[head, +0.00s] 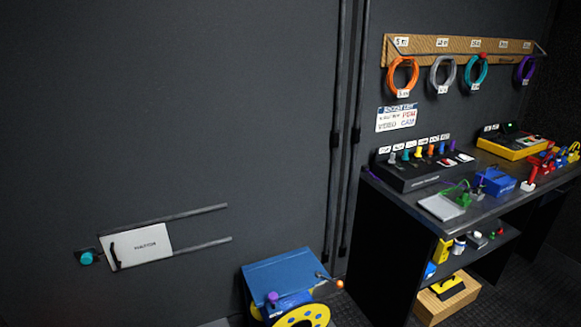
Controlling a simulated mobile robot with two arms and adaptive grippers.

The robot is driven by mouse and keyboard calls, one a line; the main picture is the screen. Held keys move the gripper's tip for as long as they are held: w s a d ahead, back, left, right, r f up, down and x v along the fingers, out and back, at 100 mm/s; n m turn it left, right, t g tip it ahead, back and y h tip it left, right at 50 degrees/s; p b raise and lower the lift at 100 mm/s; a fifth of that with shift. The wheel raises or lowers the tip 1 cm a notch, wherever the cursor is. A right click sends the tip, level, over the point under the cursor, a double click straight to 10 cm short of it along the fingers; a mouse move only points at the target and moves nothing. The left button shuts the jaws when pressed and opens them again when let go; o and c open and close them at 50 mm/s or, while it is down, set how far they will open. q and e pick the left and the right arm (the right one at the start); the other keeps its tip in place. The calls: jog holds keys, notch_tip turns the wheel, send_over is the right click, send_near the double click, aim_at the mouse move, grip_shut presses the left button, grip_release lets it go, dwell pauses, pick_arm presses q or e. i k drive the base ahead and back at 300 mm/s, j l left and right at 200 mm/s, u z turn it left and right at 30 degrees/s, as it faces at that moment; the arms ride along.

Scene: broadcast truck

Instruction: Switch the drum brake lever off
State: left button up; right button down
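A blue cable drum unit (283,272) with a yellow holed wheel (302,316) stands on the floor at the bottom centre of the head view, cut off by the lower edge. A thin dark lever with an orange tip (339,284) sticks out at its right side, slanting down to the right. A purple knob (272,297) sits at its front left. I cannot tell for sure which of these is the brake lever, nor its on or off setting. Neither of my grippers is in view.
A dark bench (482,204) with a switch panel (425,166), a blue box (495,181) and small items stands at the right. Coiled cables hang from a wooden rack (455,47). A white hatch panel (138,246) sits on rails on the left wall.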

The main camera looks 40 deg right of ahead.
aim_at(339, 283)
jog(key=z, duration=1.65)
jog(key=i+l+z, duration=0.1)
jog(key=l, duration=0.3)
jog(key=i+l, duration=0.1)
jog(key=l, duration=0.3)
jog(key=i+l+z, duration=0.15)
jog(key=l, duration=0.3)
jog(key=l+z, duration=0.1)
jog(key=l, duration=0.3)
jog(key=i+l, duration=0.2)
jog(key=l, duration=0.15)
jog(key=l+z, duration=0.05)
